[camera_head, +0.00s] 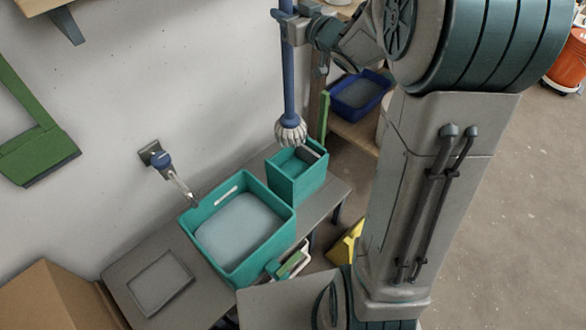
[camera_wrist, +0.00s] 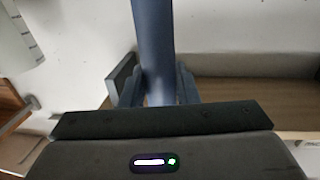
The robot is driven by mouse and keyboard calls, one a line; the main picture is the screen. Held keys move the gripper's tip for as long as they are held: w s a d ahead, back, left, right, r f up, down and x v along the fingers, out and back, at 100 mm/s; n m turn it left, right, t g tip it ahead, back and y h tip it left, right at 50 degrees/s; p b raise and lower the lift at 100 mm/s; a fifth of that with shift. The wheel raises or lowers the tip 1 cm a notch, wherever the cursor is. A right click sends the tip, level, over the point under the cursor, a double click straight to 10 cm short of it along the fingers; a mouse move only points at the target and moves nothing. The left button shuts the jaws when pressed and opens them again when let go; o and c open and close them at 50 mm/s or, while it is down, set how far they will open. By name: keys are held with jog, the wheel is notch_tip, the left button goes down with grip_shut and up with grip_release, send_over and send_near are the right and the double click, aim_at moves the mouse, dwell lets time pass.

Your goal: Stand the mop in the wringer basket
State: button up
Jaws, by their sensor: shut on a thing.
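The mop (camera_head: 290,85) has a blue handle and a pale stringy head (camera_head: 290,131). It hangs upright in the head view. My gripper (camera_head: 287,18) is shut on the blue handle near the top of the picture. In the wrist view the handle (camera_wrist: 153,45) runs up between the fingers (camera_wrist: 158,88). The wringer basket appears to be the small teal box (camera_head: 297,178) on the bench, right of the large basin. The mop head is over the box's back left side in the picture. I cannot tell whether it touches the rim.
A large teal basin (camera_head: 190,222) with pale liquid stands on the grey bench (camera_head: 126,266) beside the box. A wall tap (camera_head: 162,160) reaches toward it. A blue tub (camera_head: 338,105) sits on a wooden shelf behind. A yellow object (camera_head: 345,246) is below the bench.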

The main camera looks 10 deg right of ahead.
aim_at(292, 84)
jog(key=shift+t, duration=0.3)
jog(key=f+b, duration=0.4)
jog(key=f, duration=0.2)
jog(key=s+f+b, duration=0.1)
jog(key=f+b, duration=0.2)
jog(key=f, duration=0.3)
jog(key=s+d+f+b, duration=0.1)
jog(key=f+b, duration=0.3)
jog(key=f, duration=0.2)
jog(key=shift+d+b, duration=0.1)
jog(key=shift+b, duration=0.2)
jog(key=shift+f, duration=0.1)
jog(key=shift+f, duration=0.15)
jog(key=o, duration=1)
